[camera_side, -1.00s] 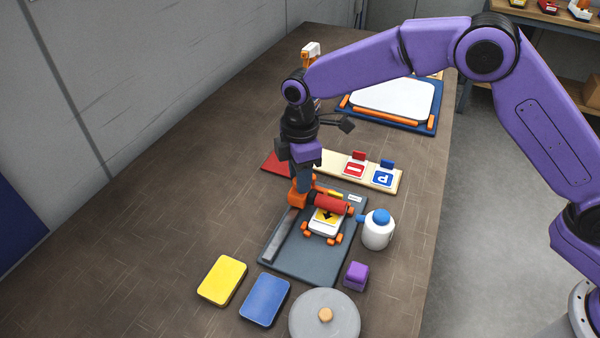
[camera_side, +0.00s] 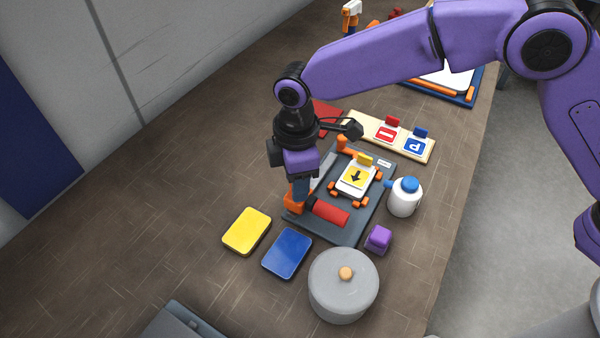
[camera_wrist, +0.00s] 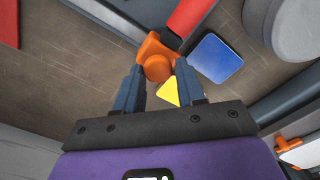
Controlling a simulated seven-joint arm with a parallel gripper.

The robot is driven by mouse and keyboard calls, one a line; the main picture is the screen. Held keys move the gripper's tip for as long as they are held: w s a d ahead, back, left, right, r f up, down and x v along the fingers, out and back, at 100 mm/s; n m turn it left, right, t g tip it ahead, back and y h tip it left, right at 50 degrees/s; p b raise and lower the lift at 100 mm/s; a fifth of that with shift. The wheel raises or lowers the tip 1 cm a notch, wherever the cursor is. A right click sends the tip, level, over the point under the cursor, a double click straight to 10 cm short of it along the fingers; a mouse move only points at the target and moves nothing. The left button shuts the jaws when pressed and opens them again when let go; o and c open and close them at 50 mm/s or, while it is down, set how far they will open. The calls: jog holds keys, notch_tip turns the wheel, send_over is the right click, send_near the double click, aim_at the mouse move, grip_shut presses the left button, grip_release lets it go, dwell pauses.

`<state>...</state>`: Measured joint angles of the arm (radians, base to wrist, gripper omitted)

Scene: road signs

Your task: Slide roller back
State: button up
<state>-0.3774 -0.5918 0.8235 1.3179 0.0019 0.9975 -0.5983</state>
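The red roller (camera_side: 330,213) lies across the near end of the dark grey board (camera_side: 345,233). Its orange end piece (camera_side: 293,202) is at the left side of the board. My gripper (camera_wrist: 158,66) has its two fingers on either side of an orange knob of that end piece in the wrist view, and looks shut on it. The red cylinder also shows in the wrist view (camera_wrist: 188,14). A white sign plate (camera_side: 345,188) with a yellow square and black arrow sits on the board behind the roller, between orange pieces, uncovered by the roller.
Yellow (camera_side: 247,231) and blue (camera_side: 287,253) pads lie in front of the board. A grey round lidded pot (camera_side: 344,296) stands nearby. A purple block (camera_side: 378,239) and a white bottle with blue cap (camera_side: 404,200) are at the right. A sign rack (camera_side: 359,124) stands behind.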

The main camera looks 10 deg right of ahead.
jog(key=shift+o, duration=1.2)
jog(key=shift+s+a, duration=0.2)
jog(key=shift+w+d, duration=0.1)
jog(key=shift+r, duration=0.15)
notch_tip(320, 180, up, 17)
jog(key=s+d+f+m, duration=0.1)
jog(key=s+d+f, duration=0.1)
jog(key=s+d, duration=0.5)
jog(key=s+d+f+m, duration=0.2)
jog(key=s+d, duration=0.6)
jog(key=d, duration=1.1)
jog(key=s+d+f+m, duration=0.2)
jog(key=s+d+f, duration=0.2)
jog(key=s+d, duration=0.3)
jog(key=d, duration=0.5)
jog(key=shift+s+d, duration=0.35)
jog(key=shift+d, duration=0.05)
